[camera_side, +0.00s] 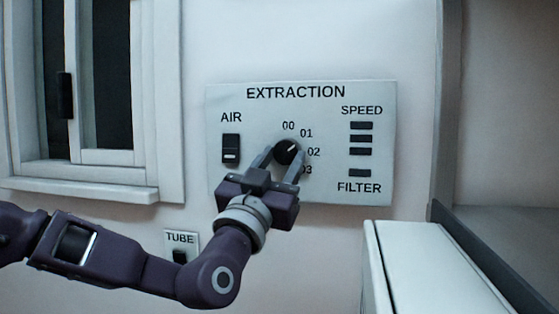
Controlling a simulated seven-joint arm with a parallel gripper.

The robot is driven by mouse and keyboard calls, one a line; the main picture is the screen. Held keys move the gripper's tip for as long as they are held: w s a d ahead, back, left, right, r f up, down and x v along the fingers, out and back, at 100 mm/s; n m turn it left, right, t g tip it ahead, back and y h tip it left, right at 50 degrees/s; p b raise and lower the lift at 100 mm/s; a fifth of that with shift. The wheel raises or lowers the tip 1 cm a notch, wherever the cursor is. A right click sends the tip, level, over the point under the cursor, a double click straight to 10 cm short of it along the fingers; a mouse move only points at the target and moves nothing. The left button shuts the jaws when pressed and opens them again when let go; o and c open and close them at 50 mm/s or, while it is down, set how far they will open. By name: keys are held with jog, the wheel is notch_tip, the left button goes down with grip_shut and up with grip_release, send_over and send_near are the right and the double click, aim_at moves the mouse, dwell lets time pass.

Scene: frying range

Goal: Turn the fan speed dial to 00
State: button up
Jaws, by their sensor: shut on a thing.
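The fan speed dial (288,151) is a round black knob on the white EXTRACTION panel (225,101). Its white pointer line slants up and to the right, roughly towards the 01 mark. The marks 00, 01, 02 and 03 run in an arc from above the dial down its right side; the 03 is partly covered by a finger. My gripper (284,156) reaches up from below, with one finger on each side of the dial, shut on it. The fingers and gripper body hide the lower part of the dial.
A black AIR switch (231,148) is left of the dial. Dark SPEED bars (361,138) and the FILTER label are to the right. A TUBE switch (180,256) sits lower left. A window (105,90) is at left, and a white cabinet (435,265) stands at lower right.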

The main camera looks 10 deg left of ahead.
jog(key=n+y, duration=0.2)
jog(key=n, duration=0.1)
jog(key=n+y, duration=0.2)
jog(key=n, duration=0.2)
jog(key=d+n+y, duration=0.1)
jog(key=n+y, duration=0.1)
jog(key=n, duration=0.1)
jog(key=shift+f, duration=0.1)
jog(key=shift+d+n+g+y, duration=0.1)
jog(key=shift+n+g+y, duration=0.25)
jog(key=shift+n+y, duration=0.85)
jog(key=shift+d+n+g+y, duration=0.1)
jog(key=shift+n+g+y, duration=0.35)
jog(key=shift+n, duration=1.45)
jog(key=shift+n+y, duration=0.25)
jog(key=shift+n, duration=0.05)
jog(key=o, duration=1.4)
jog(key=shift+r, duration=0.2)
jog(key=shift+c, duration=0.2)
jog(key=shift+a, duration=0.1)
jog(key=v, duration=0.7)
